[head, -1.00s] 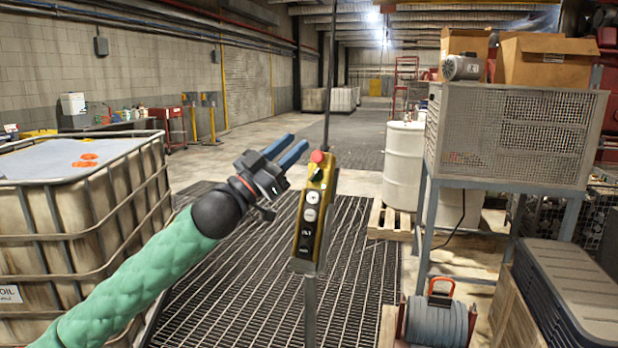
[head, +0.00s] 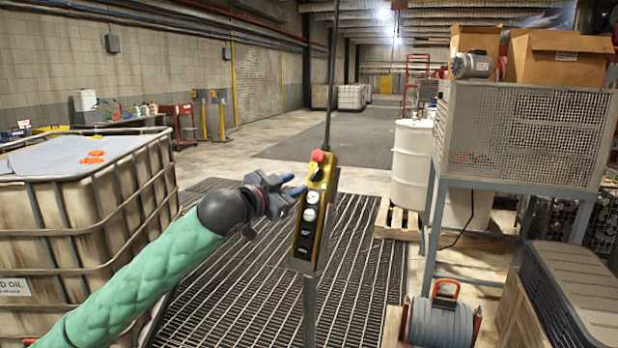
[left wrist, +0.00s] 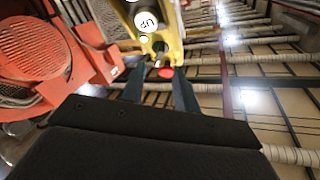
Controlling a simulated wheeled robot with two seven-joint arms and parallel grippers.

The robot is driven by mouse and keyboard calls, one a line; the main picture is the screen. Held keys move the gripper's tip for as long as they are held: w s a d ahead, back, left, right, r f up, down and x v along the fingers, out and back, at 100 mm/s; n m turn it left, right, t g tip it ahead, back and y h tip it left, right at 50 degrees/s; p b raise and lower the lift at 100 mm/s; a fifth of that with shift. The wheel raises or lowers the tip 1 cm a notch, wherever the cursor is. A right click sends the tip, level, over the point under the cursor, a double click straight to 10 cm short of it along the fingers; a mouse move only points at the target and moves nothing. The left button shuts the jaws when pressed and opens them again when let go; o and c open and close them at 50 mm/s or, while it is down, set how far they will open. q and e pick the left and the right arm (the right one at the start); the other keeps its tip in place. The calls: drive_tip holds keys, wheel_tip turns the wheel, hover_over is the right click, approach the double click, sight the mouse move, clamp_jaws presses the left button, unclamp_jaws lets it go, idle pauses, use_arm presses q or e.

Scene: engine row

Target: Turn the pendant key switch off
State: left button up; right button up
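The yellow pendant (head: 315,215) hangs upright from a dark cable. It has a red button (head: 318,156) on top, pale round buttons and dark switches down its face. A dark, small knob that looks like the key switch (head: 316,175) sits just below the red button. My left gripper (head: 296,184) is open, its blue fingers pointing at the pendant's upper part from the left. In the left wrist view the pendant (left wrist: 175,22) lies beyond the parted fingers (left wrist: 158,88), with a dark knob (left wrist: 160,47) near the gap. Contact cannot be told. My right gripper is out of view.
A caged tank (head: 85,210) stands at the left. A mesh enclosure (head: 525,135) on legs, a white drum (head: 411,165) and a hose reel (head: 440,320) stand at the right. Grating (head: 240,300) covers the floor around the pendant.

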sight(312, 177)
use_arm(q)
drive_tip(key=p+x, duration=0.1)
drive_tip(key=x, duration=0.4)
drive_tip(key=shift+w+d, duration=0.2)
drive_tip(key=shift+d, duration=0.05)
drive_tip(key=shift+w+d+p, duration=0.3)
drive_tip(key=shift+w, duration=0.05)
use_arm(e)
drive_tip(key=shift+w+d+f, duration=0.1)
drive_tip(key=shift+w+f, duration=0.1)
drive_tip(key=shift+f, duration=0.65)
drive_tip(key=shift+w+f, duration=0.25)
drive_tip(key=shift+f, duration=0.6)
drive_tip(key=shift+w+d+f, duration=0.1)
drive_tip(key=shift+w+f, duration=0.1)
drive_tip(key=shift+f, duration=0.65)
use_arm(q)
clamp_jaws()
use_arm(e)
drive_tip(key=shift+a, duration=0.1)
